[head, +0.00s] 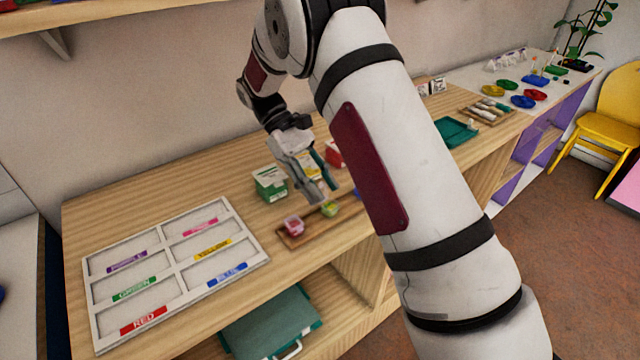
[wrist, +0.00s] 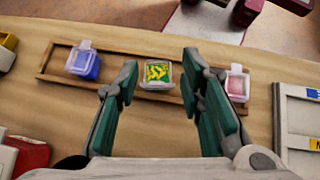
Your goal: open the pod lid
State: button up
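A small clear pod with yellow and green contents (wrist: 157,74) sits in the middle of a wooden tray (wrist: 115,84); it also shows in the head view (head: 329,209). A blue pod (wrist: 83,64) is at the tray's left end and a pink pod (wrist: 237,84) at its right end in the wrist view. The pink pod shows in the head view (head: 293,226) too. I cannot tell whether the middle pod's lid is open or shut. My gripper (wrist: 160,82) is open and empty, its green-padded fingers appearing either side of the middle pod. It is over the tray in the head view (head: 322,196).
A white sorting board (head: 175,262) with colour-labelled compartments lies left of the tray. A green carton (head: 270,184) stands behind the tray, and a red box (head: 334,154) is beyond my gripper. Bare wood lies in front of the tray. My arm hides part of the counter.

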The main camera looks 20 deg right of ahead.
dwell(0.3)
jog(key=v, duration=0.7)
jog(key=shift+w, duration=0.25)
jog(key=shift+a+r, duration=0.1)
